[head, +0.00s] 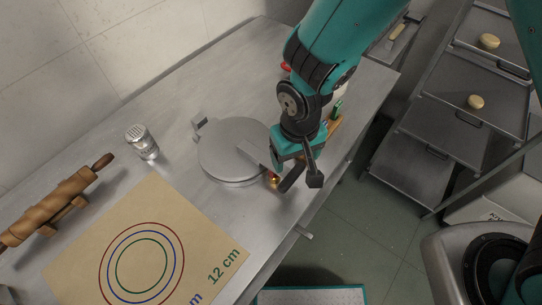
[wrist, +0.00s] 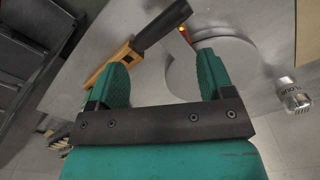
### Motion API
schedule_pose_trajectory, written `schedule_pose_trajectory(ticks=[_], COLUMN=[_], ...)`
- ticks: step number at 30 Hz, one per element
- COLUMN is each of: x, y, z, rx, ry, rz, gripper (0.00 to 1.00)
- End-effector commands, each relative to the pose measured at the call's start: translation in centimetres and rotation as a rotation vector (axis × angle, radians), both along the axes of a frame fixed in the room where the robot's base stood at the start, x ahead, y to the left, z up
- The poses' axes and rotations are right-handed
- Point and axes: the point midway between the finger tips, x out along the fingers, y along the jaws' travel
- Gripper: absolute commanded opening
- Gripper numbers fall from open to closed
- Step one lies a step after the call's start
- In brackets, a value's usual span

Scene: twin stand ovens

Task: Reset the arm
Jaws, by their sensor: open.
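My gripper (head: 297,158) is at the end of my teal arm, over the right part of the steel counter, just right of a round metal press (head: 232,148). In the wrist view my gripper (wrist: 165,62) has its two green fingers spread apart with nothing held between them. Beyond the fingers the press's round plate (wrist: 225,62) and a dark handle (wrist: 162,24) show. Whether a finger touches the press cannot be told. My arm hides part of the counter behind it.
A paper mat with coloured rings (head: 205,235), a rolling pin (head: 58,200) and a shaker (head: 142,142) are on the counter's left. A wooden item (wrist: 108,66) lies near my gripper. Trays (head: 462,105) with round dough pieces stand at right. Floor (head: 355,235) shows beyond the counter edge.

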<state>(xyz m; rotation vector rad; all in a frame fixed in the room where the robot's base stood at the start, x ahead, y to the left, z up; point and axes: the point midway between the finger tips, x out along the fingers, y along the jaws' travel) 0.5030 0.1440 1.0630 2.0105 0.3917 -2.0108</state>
Motion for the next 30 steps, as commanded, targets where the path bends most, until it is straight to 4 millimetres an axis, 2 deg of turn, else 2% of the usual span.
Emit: schedule_pose_trajectory(ticks=[1,3,22,26,30], x=[0.0,0.0,0.1,0.2,-0.8], y=[0.0,0.0,-0.2,-1.0,-3.2], z=[1.0,1.4,1.7,4.0,8.1], rx=[0.0,0.0,0.01,0.064,0.163], ry=[-0.001,-0.001,0.002,0.013,0.025], rz=[0.0,0.0,-0.002,-0.002,0.022], gripper=[0.74,0.74,0.74,0.74,0.74])
